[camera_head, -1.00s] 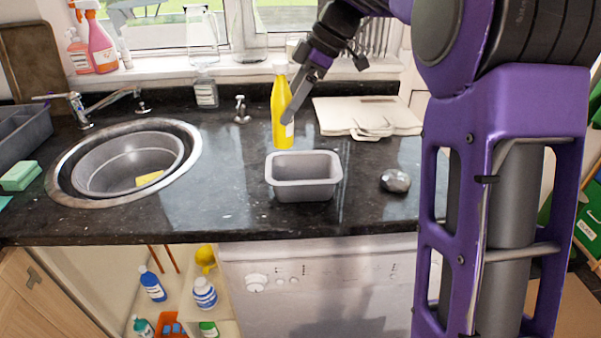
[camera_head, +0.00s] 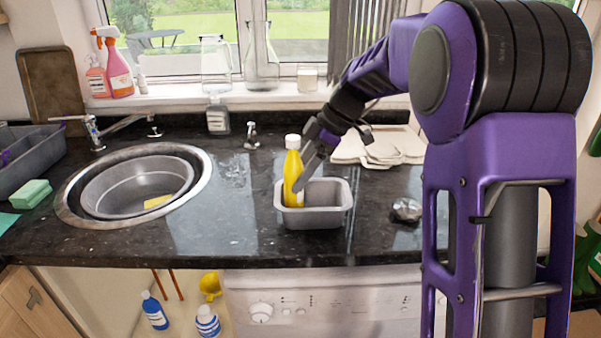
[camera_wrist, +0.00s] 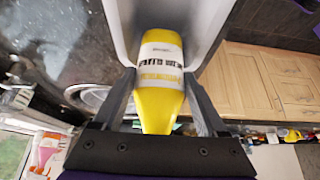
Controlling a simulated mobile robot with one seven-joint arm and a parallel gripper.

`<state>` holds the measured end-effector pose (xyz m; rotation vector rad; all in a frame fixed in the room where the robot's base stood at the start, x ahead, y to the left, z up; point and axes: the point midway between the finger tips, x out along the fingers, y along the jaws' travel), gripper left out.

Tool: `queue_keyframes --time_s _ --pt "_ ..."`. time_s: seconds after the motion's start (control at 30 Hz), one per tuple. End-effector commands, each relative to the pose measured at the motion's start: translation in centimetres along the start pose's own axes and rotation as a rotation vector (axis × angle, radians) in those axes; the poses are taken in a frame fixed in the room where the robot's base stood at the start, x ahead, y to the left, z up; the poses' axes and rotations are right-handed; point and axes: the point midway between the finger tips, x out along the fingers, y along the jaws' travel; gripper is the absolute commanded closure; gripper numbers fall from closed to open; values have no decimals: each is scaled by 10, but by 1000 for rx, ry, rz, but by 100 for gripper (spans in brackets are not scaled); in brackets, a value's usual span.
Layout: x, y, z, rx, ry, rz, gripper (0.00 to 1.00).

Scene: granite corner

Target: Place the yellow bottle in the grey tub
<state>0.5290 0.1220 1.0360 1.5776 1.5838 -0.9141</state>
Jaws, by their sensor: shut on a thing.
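The yellow bottle (camera_head: 292,172) with a white cap is upright, its lower part inside the left part of the grey tub (camera_head: 318,217) on the dark counter. The tub's front wall hides the bottle's base, so I cannot tell whether it touches the bottom. My gripper (camera_head: 300,182) reaches in from the upper right and is shut on the bottle. In the wrist view the bottle (camera_wrist: 160,85) with its white label lies between the two fingers (camera_wrist: 160,100), and the tub's pale walls (camera_wrist: 205,30) flank it.
A round sink (camera_head: 133,185) is to the left, with a green sponge (camera_head: 30,194) beyond it. A shiny metal object (camera_head: 406,209) sits right of the tub.

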Motion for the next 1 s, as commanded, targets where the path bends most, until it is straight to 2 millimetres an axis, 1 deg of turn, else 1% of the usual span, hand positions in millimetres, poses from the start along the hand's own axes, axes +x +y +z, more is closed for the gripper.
queue_keyframes --time_s 0.4,0.53,0.57,0.6,0.67,0.7,0.9,1.0 --pt "10 0 5 0 1 2 100" --pt "9 0 5 -1 1 2 100" --pt "10 0 6 0 0 0 22" --pt "10 0 6 0 0 0 14" --pt "10 0 6 0 0 0 4" --pt "10 0 6 0 0 0 0" --pt "10 0 6 0 0 0 0" --pt "7 0 4 0 0 0 0"
